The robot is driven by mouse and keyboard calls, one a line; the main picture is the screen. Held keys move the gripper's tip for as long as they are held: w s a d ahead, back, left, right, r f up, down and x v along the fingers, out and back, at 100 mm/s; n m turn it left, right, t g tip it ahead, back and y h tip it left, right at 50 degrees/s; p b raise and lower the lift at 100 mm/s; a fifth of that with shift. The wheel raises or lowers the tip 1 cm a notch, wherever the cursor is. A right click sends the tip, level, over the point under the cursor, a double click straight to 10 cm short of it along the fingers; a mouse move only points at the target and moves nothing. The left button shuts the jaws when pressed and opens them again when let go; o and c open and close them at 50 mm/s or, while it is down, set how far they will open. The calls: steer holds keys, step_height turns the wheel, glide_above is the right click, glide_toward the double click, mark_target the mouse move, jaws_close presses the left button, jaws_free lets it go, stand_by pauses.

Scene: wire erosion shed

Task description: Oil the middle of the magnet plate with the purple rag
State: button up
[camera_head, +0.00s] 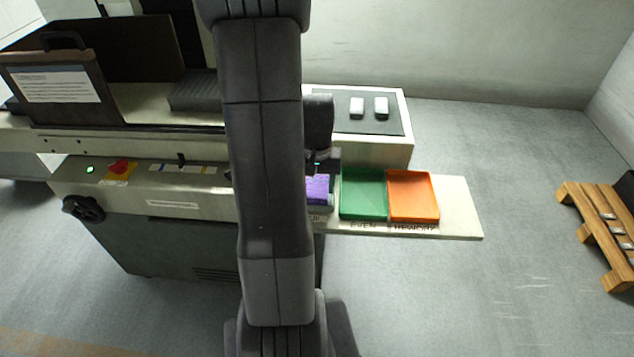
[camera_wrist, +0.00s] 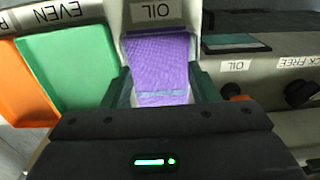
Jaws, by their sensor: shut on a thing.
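The purple rag (camera_head: 319,188) is at the left end of the row of trays, partly hidden by my arm in the head view. In the wrist view the purple rag (camera_wrist: 160,58) lies between the two dark green fingers of my gripper (camera_wrist: 162,88), beside an OIL label. My gripper is shut on the rag; the head view mostly hides it behind my arm. A dark ribbed plate (camera_head: 196,95), which looks like the magnet plate, lies in the machine's work area, its right part hidden by my arm.
A green tray (camera_head: 363,216) labelled EVEN and an orange tray (camera_head: 412,217) labelled REWORK stand right of the rag on a pale shelf (camera_head: 458,207). An upright panel (camera_head: 50,62) borders the work area. A pallet (camera_head: 590,225) stands far right. Floor between is clear.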

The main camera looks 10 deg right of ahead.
mark_target(317, 185)
steer(key=shift+f+b, duration=0.5)
steer(key=shift+f, duration=0.1)
stand_by(1.3)
steer(key=shift+r, duration=0.15)
steer(key=shift+r+p, duration=2.75)
steer(key=shift+r, duration=0.7)
steer(key=shift+f, duration=0.1)
